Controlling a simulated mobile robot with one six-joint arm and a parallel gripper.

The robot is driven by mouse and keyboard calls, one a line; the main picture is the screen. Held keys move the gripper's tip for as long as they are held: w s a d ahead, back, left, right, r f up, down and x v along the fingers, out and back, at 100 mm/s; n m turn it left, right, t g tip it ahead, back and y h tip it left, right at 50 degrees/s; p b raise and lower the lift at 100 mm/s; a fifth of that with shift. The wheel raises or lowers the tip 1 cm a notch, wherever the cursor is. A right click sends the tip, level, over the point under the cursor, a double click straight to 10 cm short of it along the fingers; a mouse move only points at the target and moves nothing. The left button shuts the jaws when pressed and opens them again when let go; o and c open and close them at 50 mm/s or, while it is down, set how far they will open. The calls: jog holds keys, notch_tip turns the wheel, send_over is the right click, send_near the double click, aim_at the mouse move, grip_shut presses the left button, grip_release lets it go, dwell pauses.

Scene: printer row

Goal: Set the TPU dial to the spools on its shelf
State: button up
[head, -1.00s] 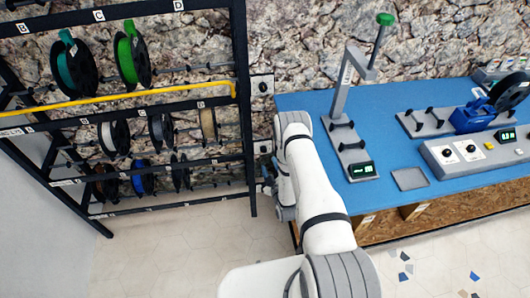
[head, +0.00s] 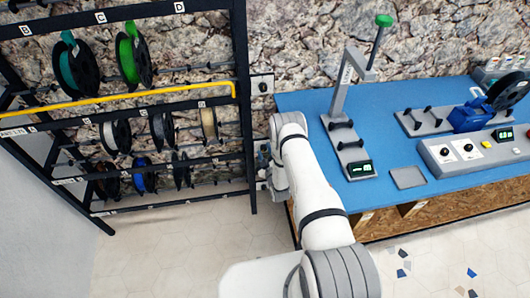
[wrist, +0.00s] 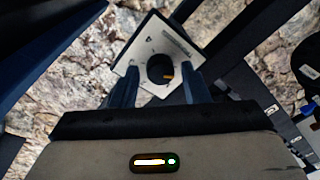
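A dark round dial (wrist: 157,68) sits on a pale, diamond-tilted plate (wrist: 140,48) on the stone wall in the wrist view. A short yellowish mark shows on it; its labels are too small to read. My gripper (wrist: 160,78) is open, its two fingers on either side of the dial with a little plate visible between; I cannot tell how deep they reach. In the head view my gripper (head: 265,165) is small and mostly hidden by my arm, beside the rack's right post. The rack (head: 243,90) holds a teal spool (head: 78,66) and a green spool (head: 127,60) on top.
Lower levels hold several spools, including a tan one (head: 208,122) and a blue one (head: 143,177). Another dial plate (head: 262,85) is higher on the wall. Floor in front is open.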

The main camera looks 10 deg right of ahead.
jog(key=c, duration=0.8)
jog(key=shift+f+b, duration=0.1)
jog(key=shift+b, duration=0.25)
